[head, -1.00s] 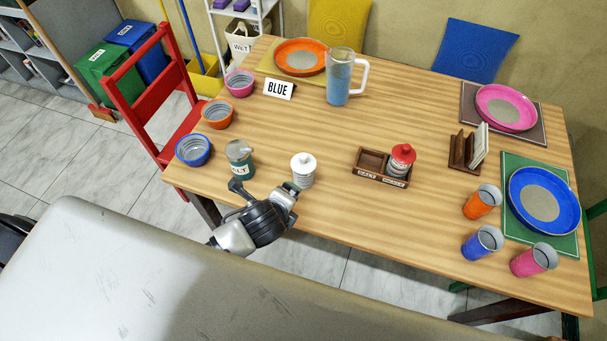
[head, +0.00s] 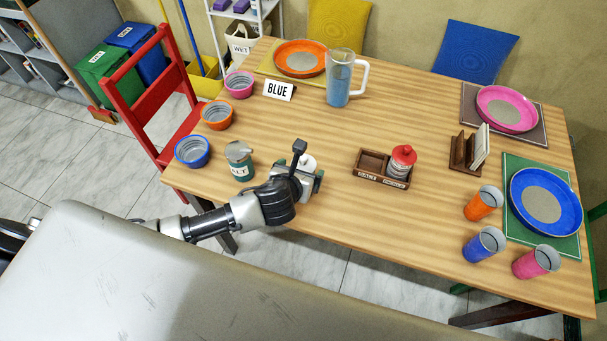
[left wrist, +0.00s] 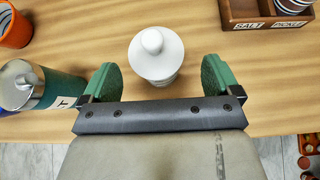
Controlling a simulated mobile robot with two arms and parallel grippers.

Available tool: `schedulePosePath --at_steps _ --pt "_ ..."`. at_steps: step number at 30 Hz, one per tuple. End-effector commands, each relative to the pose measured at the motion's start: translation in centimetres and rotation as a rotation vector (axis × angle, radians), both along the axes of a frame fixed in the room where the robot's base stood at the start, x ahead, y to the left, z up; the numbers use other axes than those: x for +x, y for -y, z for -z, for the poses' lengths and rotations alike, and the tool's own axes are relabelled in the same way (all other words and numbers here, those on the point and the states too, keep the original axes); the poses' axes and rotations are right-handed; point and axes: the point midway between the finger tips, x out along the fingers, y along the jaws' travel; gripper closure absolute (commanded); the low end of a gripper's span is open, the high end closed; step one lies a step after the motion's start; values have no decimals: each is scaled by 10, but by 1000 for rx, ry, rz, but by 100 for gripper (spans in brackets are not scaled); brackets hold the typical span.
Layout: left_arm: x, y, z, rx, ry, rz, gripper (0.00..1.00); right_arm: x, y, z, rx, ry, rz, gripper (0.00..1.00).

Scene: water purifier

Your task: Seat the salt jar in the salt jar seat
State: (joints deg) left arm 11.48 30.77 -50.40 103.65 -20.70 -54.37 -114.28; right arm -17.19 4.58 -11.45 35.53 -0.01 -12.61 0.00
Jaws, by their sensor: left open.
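A white-lidded jar (head: 308,162) stands upright near the table's front edge; its label does not show. In the left wrist view the white jar (left wrist: 155,58) stands between the green finger pads of my left gripper (left wrist: 160,75), with gaps on both sides. My left gripper (head: 306,184) is open at the jar and partly hides it in the head view. The wooden caddy (head: 384,181) has two labelled seats. The SALT seat (head: 372,163) on the left is empty. A red-lidded jar (head: 402,160) stands in the PICKLE seat. My right gripper is not in view.
A teal jar (head: 240,162) with a grey lid and a label ending in LT stands left of my gripper. Bowls line the left edge. A jug (head: 340,80) stands behind; cups and plates are at right. Table between jar and caddy is clear.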

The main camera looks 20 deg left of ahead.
Motion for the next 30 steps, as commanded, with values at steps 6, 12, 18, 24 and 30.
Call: schedulePosePath --at_steps 6,12,18,24,30 --pt "25 -4 16 -1 -1 -3 8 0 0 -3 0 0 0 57" --pt "39 -3 27 -1 -1 -2 8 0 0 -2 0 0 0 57" --pt "40 -3 28 -1 -1 -1 8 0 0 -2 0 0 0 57" --pt "40 -3 28 -1 -1 -1 33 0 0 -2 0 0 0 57" --pt "40 -3 28 -1 -1 -1 63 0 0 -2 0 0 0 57"
